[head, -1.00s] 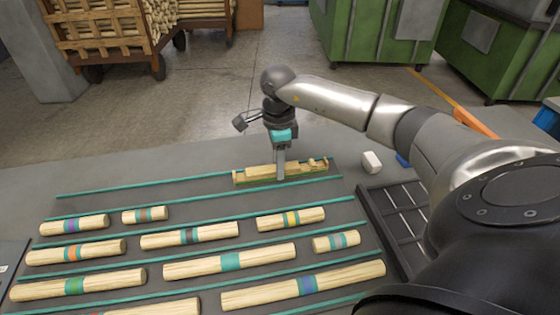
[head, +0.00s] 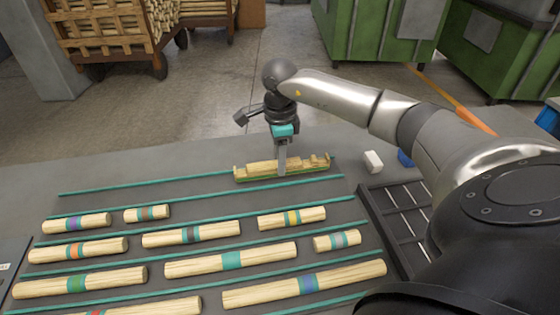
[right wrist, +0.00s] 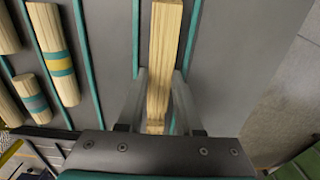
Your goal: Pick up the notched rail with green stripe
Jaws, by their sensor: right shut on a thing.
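The notched rail (head: 258,170) is pale wood with raised ends and a green stripe along its lower side. It lies in the far row of the dark mat, between teal strips. My right gripper (head: 281,173) reaches down over its middle from above and is shut on it. In the right wrist view the rail (right wrist: 164,50) runs lengthwise between the two fingers of the right gripper (right wrist: 158,100). The green stripe cannot be made out in that view. My left gripper is not in view.
Several turned wooden rods with coloured bands, such as a yellow-banded one (head: 291,218), lie in rows nearer me. A dark slatted rack (head: 401,215) stands to the right. A white block (head: 373,162) and a blue thing (head: 405,158) lie beyond it.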

